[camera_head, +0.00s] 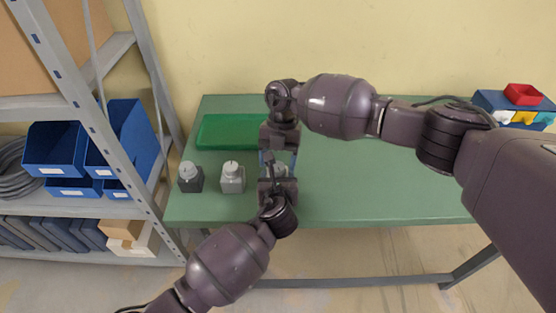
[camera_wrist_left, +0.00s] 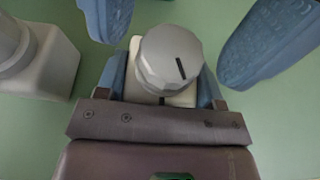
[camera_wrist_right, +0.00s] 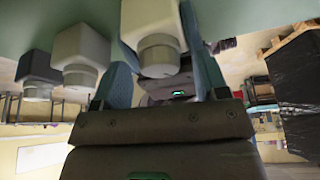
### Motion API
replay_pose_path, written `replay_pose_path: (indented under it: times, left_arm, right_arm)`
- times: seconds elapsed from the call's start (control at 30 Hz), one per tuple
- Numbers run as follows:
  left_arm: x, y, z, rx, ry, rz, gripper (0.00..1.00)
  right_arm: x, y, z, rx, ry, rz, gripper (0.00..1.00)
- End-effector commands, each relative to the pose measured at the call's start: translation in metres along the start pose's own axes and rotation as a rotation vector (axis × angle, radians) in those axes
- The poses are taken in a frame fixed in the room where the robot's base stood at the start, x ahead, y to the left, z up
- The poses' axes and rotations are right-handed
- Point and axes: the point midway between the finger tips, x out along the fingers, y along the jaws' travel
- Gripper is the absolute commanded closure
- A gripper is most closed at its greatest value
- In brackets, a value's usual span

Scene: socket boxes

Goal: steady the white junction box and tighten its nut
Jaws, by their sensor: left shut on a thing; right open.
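The white junction box (camera_wrist_left: 133,62) stands on the green table, with its round, faceted grey nut (camera_wrist_left: 168,60) on top carrying a black mark. My left gripper (camera_head: 277,176) is shut on the box, with a blue finger on either side. My right gripper (camera_head: 279,157) is above the box, open. Its blue fingers stand apart on both sides of the nut, not touching it in the left wrist view. In the right wrist view the white box (camera_wrist_right: 150,22) shows between those fingers. In the head view the grippers mostly hide the box.
A light grey box (camera_head: 232,180) and a dark grey box (camera_head: 190,180) stand left of the grippers, each with a nut. A green tray (camera_head: 226,131) lies behind them. The table's right part (camera_head: 380,185) is clear.

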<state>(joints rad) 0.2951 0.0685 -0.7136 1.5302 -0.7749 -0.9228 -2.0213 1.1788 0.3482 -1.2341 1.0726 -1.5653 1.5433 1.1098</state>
Motion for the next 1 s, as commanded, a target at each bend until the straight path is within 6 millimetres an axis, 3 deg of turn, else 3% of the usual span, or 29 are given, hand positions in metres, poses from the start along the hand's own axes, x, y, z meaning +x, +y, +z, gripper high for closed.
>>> replay_pose_path:
  times: [0.33,0.67,1.0]
  left_arm:
    - [0.0,0.0,0.0001,0.0,0.0,0.0,0.67]
    - [0.0,0.0,0.0001,0.0,0.0,0.0,0.67]
    - [0.0,0.0,0.0,0.0,0.0,0.0,0.67]
  right_arm:
    - [0.0029,0.0003,-0.0001,0.0,-0.001,0.0,0.34]
    - [0.0027,0.0003,-0.0002,-0.001,0.0,0.0,0.82]
    - [0.0026,-0.0007,-0.0004,0.109,0.0,0.046,0.83]
